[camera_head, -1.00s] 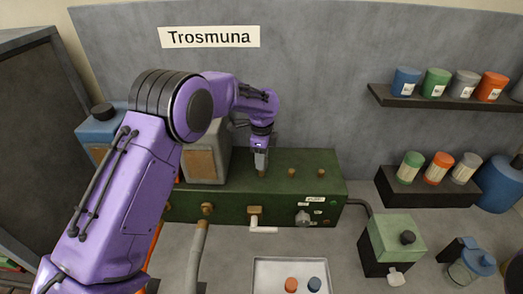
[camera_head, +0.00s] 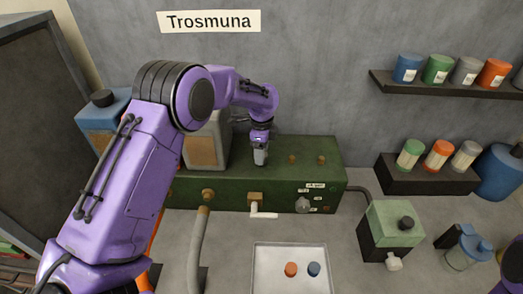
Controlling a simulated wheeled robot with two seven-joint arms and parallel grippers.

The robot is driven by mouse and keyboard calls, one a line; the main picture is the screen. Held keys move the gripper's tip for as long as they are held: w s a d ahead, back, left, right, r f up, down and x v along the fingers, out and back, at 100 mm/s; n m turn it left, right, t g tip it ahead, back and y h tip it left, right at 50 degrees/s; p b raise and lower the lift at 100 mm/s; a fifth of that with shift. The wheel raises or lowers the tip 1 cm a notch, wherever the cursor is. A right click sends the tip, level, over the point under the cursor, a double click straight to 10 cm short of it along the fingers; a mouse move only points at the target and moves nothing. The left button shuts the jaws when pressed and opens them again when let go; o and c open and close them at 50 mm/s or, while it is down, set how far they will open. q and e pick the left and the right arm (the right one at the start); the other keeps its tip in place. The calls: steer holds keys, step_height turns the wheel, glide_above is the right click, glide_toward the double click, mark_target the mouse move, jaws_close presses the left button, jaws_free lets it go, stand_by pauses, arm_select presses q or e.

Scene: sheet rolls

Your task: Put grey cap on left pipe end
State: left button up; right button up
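My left gripper (camera_head: 261,156) points down at the top of the green box (camera_head: 230,191), over its left pipe end, which it hides. Its narrow grey fingers look close together. I cannot tell whether a grey cap is between them, and I see no separate grey cap. The middle pipe end (camera_head: 291,159) and right pipe end (camera_head: 321,160) are bare brown stubs. An orange cap (camera_head: 291,269) and a blue cap (camera_head: 314,269) lie in the pale tray (camera_head: 262,262). My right gripper is not in view.
A green-topped block (camera_head: 396,224) and a blue-lidded jar (camera_head: 466,253) stand at the right. Shelves (camera_head: 445,84) with coloured cans are on the back wall. A bent grey pipe (camera_head: 197,245) rises at the box's front. The bench between box and tray is clear.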

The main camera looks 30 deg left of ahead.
arm_select(q)
step_height(320, 180, up, 10)
steer(key=b, duration=0.2)
steer(key=shift+r+b, duration=0.25)
steer(key=shift+b, duration=0.15)
steer(key=shift+s, duration=0.1)
stand_by(0.6)
